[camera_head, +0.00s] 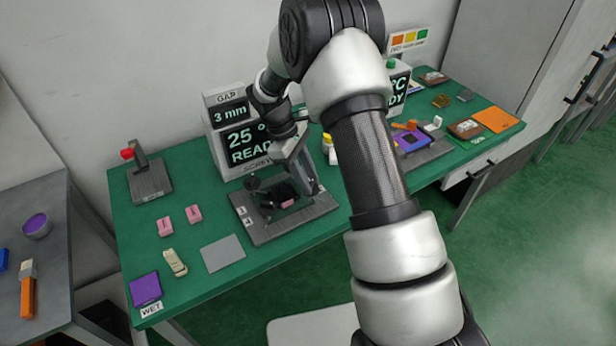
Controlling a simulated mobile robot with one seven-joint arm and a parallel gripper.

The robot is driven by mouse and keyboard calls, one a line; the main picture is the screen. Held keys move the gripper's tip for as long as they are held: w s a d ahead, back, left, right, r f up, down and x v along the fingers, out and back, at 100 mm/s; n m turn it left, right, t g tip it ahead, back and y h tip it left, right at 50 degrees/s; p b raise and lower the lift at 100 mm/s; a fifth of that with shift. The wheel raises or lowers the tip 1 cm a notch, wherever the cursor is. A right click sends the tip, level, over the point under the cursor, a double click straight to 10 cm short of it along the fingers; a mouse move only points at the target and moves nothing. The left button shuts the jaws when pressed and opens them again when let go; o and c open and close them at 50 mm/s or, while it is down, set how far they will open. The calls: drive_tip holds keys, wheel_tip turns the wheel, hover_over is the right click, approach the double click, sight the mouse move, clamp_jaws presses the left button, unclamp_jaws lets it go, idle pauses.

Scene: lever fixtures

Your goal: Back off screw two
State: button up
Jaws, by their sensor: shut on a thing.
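A dark grey fixture plate (318,211) lies on the green table, with small white number tags (243,218) at its left edge. Dark knobs, one of them a knob (252,183) at the back left, stand on the fixture around a pink piece (287,203). My gripper (284,190) reaches down over the fixture and is shut on a dark part there. The fingertips are small and partly hidden, so I cannot tell which screw they hold. The display box (233,140) behind reads a gap of 3 mm, 25 degrees and READY.
Pink blocks (180,219), a beige clip-like piece (174,263), a grey pad (223,252) and a purple pad (144,289) marked WET lie left. A red-knobbed lever (148,180) stands back left. A purple fixture (411,142) is at right. My arm hides the middle.

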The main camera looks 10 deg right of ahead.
drive_tip(key=shift+n+t, duration=0.3)
drive_tip(key=shift+n, duration=0.3)
drive_tip(key=o, duration=1)
drive_tip(key=shift+o, duration=0.2)
drive_tip(key=v, duration=1.7)
drive_tip(key=shift+a+r+p, duration=0.2)
drive_tip(key=shift+a+p, duration=0.1)
drive_tip(key=shift+p, duration=0.15)
